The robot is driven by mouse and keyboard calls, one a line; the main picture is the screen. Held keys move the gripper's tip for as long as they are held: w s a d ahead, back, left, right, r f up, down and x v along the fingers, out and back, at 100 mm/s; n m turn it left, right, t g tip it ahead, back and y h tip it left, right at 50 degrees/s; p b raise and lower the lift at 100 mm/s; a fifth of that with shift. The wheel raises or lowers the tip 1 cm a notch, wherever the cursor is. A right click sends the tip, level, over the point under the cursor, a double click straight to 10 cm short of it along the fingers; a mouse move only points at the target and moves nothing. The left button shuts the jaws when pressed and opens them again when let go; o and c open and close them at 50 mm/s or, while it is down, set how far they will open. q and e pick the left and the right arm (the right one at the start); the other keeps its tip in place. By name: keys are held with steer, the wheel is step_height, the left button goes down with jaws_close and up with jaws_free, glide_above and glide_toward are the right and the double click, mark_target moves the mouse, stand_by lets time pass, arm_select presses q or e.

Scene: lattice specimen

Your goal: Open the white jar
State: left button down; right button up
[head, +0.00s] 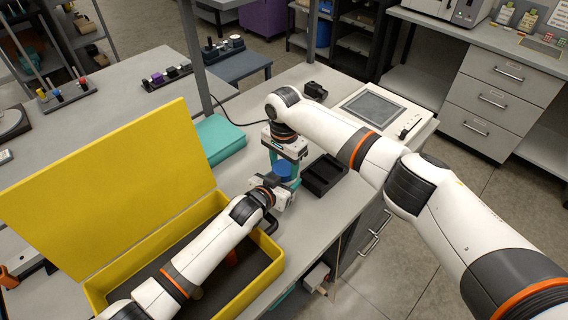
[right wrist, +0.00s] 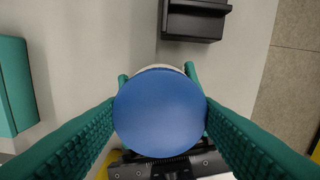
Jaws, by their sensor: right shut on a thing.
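The white jar is upright and mostly hidden; a pale edge of the jar (right wrist: 158,67) shows past its lid in the right wrist view. Its round blue lid (right wrist: 160,112) fills the middle of that view and also shows in the head view (head: 283,171). My right gripper (head: 284,164) reaches down from above, shut on the lid, with a green ridged finger on each side. My left gripper (head: 284,188) comes in low from the side, its fingers on both sides of the jar below the lid. Whether they press on it is hidden.
A black tray (head: 324,175) lies close to the right of the jar. A teal box (head: 220,137) is behind left. An open yellow box (head: 266,246) with a raised lid stands at the left under my left arm. A device with a screen (head: 372,106) is at the back right.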

steer(key=n, duration=0.5)
steer(key=shift+n, duration=0.4)
steer(key=n, duration=0.3)
steer(key=shift+n, duration=0.3)
steer(key=o, duration=1.1)
steer(key=shift+r, duration=0.1)
